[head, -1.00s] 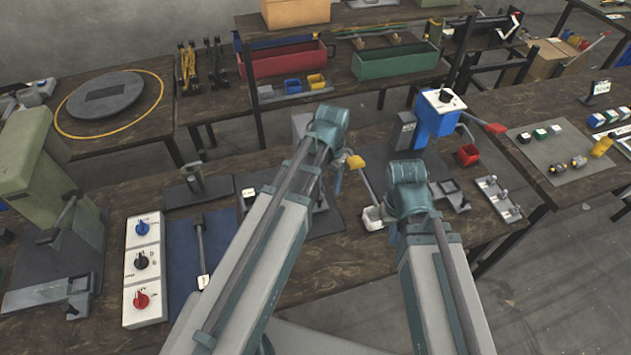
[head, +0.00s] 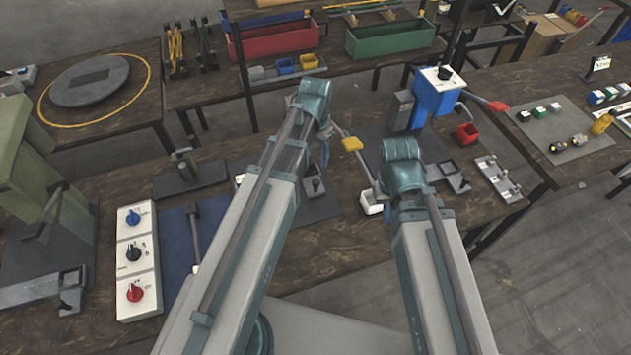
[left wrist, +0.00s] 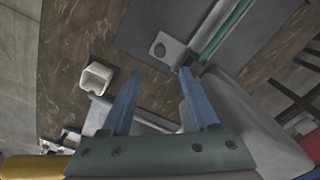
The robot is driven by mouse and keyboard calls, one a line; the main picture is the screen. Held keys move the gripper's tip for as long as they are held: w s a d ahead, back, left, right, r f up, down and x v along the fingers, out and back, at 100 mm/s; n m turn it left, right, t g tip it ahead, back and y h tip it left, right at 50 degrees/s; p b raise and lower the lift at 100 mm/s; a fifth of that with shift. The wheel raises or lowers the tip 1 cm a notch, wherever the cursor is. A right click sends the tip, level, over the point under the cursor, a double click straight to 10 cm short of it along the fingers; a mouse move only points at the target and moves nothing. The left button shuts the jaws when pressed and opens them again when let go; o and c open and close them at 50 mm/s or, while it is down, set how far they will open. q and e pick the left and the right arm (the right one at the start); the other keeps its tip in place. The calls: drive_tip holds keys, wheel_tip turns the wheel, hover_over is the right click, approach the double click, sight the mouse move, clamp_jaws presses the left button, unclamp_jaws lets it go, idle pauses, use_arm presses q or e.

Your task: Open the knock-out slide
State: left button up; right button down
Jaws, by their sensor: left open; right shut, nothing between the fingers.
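My left arm (head: 305,105) reaches over the bench, and its wrist hides the left gripper in the head view. In the left wrist view the left gripper (left wrist: 160,98) is open, its two blue fingers apart with nothing between them. Beyond the fingertips lie a dark grey plate with a small holed grey bracket (left wrist: 162,48) and a green bar (left wrist: 226,30). I cannot tell which part is the knock-out slide.
A blue press (head: 437,100) with a red handle stands at right. A switch box (head: 136,262) and a green press (head: 25,170) are at left.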

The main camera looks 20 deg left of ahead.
sight(315, 181)
use_arm(q)
wheel_tip(315, 181, down, 11)
drive_tip(key=b, duration=1)
drive_tip(key=shift+f, duration=0.2)
use_arm(e)
wheel_tip(315, 181, down, 11)
drive_tip(key=shift+f, duration=0.2)
use_arm(q)
clamp_jaws()
